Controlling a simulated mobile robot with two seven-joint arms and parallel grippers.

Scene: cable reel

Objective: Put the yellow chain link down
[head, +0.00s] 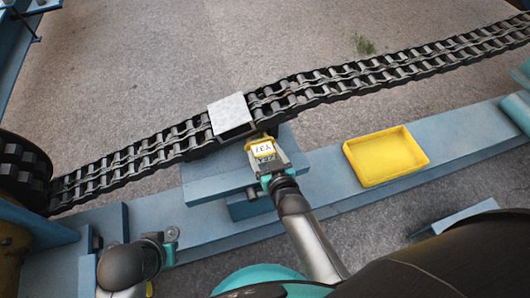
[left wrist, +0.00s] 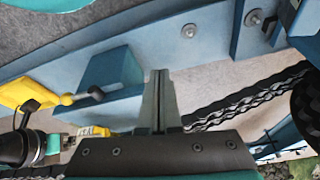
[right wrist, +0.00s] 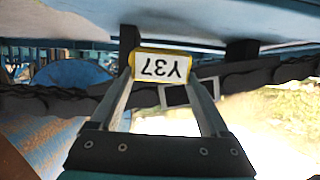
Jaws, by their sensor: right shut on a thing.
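I cannot tell whether the link touches anything below. The link and right gripper also show at the lower left of the left wrist view. My left gripper (left wrist: 158,75) has its fingers together with nothing between them; its tips are not clear in the head view.
An empty yellow tray (head: 385,157) lies on the blue beam (head: 450,145) right of my right gripper. A pale grey plate (head: 230,113) sits over the chain behind the link. A dark reel (head: 22,165) stands at the left. The beam between bench and tray is clear.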

